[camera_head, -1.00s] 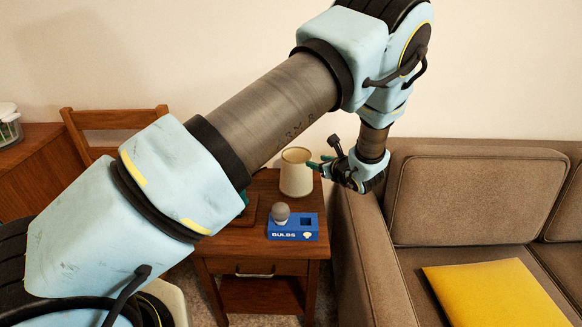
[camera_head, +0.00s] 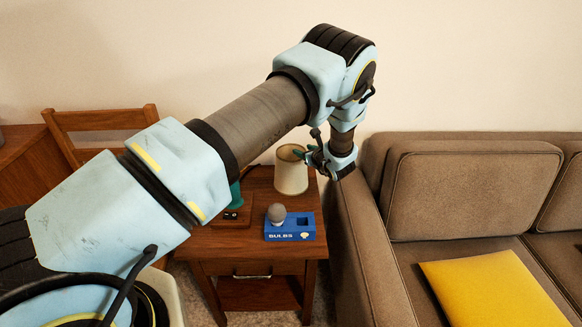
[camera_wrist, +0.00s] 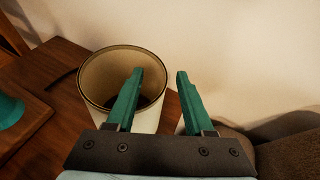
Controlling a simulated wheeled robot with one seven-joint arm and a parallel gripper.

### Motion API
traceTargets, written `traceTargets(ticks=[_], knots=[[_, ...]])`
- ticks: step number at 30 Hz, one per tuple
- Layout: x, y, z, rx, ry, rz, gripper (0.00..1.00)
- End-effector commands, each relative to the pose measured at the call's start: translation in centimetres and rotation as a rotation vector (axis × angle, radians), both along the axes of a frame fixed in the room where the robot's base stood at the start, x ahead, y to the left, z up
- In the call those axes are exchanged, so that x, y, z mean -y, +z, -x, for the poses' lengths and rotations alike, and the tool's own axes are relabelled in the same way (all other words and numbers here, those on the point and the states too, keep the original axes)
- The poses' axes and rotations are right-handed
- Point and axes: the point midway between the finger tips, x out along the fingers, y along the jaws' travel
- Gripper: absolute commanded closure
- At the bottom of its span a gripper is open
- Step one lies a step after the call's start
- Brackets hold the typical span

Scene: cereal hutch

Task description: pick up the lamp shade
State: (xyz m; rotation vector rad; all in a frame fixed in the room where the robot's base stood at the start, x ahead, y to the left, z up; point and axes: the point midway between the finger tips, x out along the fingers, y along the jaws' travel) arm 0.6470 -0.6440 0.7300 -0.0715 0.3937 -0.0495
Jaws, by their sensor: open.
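The lamp shade (camera_head: 291,174) is a cream, open-topped cup shape standing on the back right of the wooden side table. In the wrist view its round rim and dark inside (camera_wrist: 98,78) show left of centre. My gripper (camera_head: 300,153) is at the shade's upper right edge. In the wrist view my gripper (camera_wrist: 160,72) has its green fingers apart and empty. The left finger overlaps the shade's opening and the right finger is outside its right wall. I cannot tell how deep the left finger sits.
The side table (camera_head: 222,240) also bears a blue bulb box (camera_head: 290,234) with a grey bulb (camera_head: 277,213), and a teal lamp part (camera_head: 235,194) partly behind my arm. A brown sofa (camera_head: 350,235) stands close on the right. A wall is behind.

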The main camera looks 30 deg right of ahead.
Motion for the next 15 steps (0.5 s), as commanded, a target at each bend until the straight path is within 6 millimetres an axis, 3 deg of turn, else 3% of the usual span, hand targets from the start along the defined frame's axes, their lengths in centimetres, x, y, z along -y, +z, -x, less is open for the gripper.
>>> traceTargets(ticks=[4, 12, 15], knots=[[0.1, -0.6, -1.6, -0.001, 0.001, 0.001, 0.47], [0.2, -0.8, -1.9, 0.0, 0.0, 0.0, 0.47], [0.1, -0.8, -1.9, 0.0, 0.0, 0.0, 0.56]])
